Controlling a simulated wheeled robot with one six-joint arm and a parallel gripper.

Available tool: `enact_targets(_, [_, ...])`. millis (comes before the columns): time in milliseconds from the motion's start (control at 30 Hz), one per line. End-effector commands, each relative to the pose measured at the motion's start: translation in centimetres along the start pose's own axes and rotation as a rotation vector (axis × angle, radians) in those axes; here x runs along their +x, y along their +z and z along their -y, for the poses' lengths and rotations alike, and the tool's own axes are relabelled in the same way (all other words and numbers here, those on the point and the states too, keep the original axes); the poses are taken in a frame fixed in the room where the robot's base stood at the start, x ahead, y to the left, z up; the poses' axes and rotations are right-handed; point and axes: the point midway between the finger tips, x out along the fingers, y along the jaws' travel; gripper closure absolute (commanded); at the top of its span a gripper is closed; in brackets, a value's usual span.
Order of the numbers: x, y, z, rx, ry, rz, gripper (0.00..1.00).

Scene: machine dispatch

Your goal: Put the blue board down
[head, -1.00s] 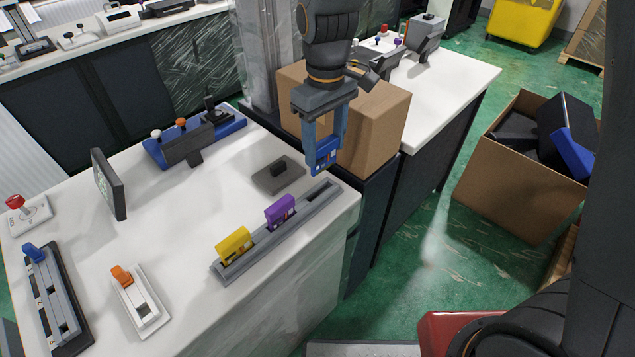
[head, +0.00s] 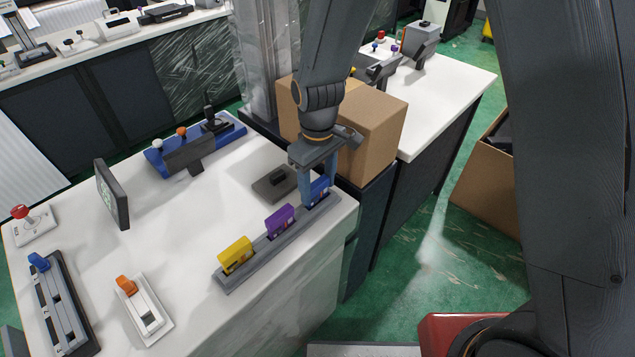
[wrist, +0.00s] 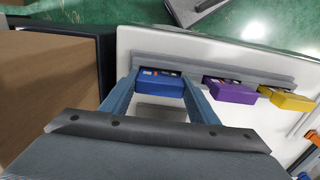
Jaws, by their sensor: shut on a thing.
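The blue board (head: 319,190) stands upright at the right end of the grey slotted rail (head: 262,255) on the white table, in line with the other boards. My gripper (head: 318,196) is shut on it from above. In the wrist view the blue board (wrist: 160,80) sits between my two blue fingers, at the rail (wrist: 220,66). Its lower edge appears to be in the rail's end slot, but how deep it sits is hidden. The purple board (head: 280,220) and the yellow board (head: 236,255) stand in the other slots.
A dark box with a black knob (head: 275,183) lies just behind the rail. A cardboard box (head: 372,130) stands close behind my gripper. A dark upright screen (head: 112,194) and lever panels stand at the left. The table middle is clear.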

Motion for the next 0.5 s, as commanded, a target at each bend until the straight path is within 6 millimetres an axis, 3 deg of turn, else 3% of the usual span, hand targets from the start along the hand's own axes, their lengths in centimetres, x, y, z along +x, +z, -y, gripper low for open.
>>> enact_targets(367, [0.39, 0.02, -0.05, 0.001, 0.000, 0.000, 0.68])
enact_targets(400, [0.39, 0.02, -0.04, 0.001, 0.000, 0.000, 0.42])
enact_targets(500, [0.35, 0.02, -0.04, 0.001, 0.000, 0.000, 0.27])
